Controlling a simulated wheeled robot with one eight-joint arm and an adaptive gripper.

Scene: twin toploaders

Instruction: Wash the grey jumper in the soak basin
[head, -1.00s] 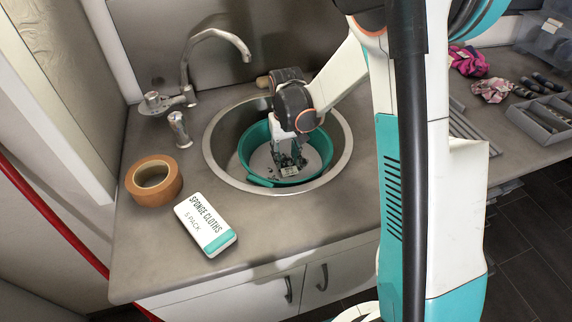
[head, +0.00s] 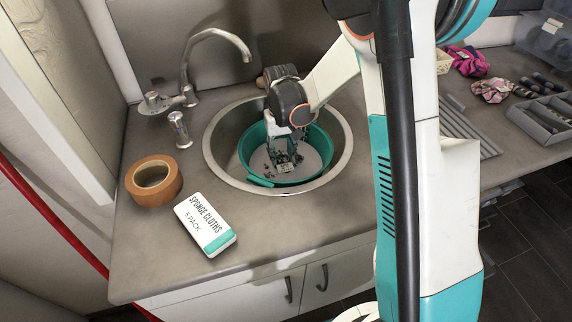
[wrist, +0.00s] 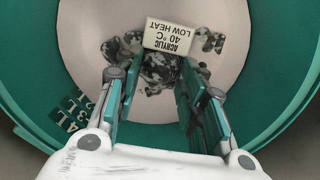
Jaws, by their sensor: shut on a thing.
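The teal soak basin (head: 316,160) sits inside the round steel sink, and it also shows in the wrist view (wrist: 262,75) with raised volume marks on its wall. My gripper (head: 284,163) reaches down into the basin. In the wrist view its fingers (wrist: 160,88) are shut on a crumpled, mottled grey, black and white garment (wrist: 158,72), which I take to be the grey jumper. A pale care label (wrist: 168,36) on it reads acrylic, 40 °C, low heat. The garment is low over the pale basin floor; whether it touches the floor is unclear. No water is clearly visible.
The tap (head: 187,70) stands behind the sink, left of my arm. A brown tape roll (head: 135,188) and a sponge cloths pack (head: 206,226) lie left of the sink. Pink cloths (head: 468,62) and a grey divided tray (head: 545,122) are on the right counter.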

